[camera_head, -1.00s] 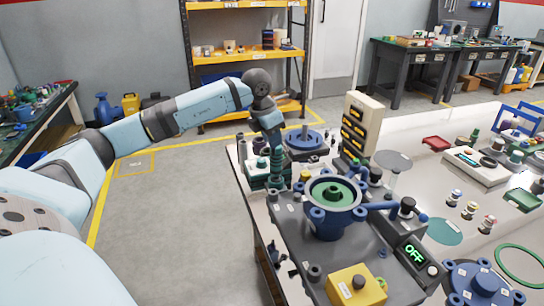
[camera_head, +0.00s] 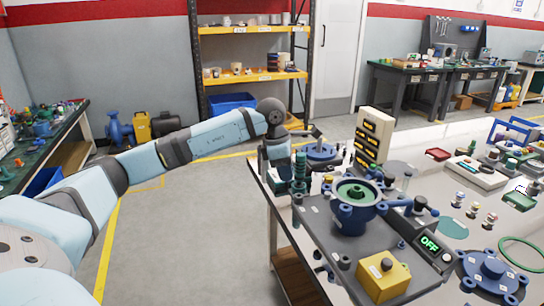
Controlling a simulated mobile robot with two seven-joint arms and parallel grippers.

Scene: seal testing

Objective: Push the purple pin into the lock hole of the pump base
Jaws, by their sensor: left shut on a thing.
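The blue pump housing (camera_head: 347,222) with a green inner part (camera_head: 357,191) stands on a dark grey base plate (camera_head: 318,232) on the bench. I cannot make out which opening is the lock hole. My left gripper (camera_head: 277,183) points down at the bench's back left corner, left of a dark green stack (camera_head: 300,171) and apart from the pump. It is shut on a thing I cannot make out. I cannot pick out the purple pin; it may be hidden by the gripper. My right gripper is out of view.
A yellow box (camera_head: 384,277) and a display reading OFF (camera_head: 430,243) sit at the front of the plate. Blue flange (camera_head: 490,277) and small parts lie right. Open floor lies left of the bench.

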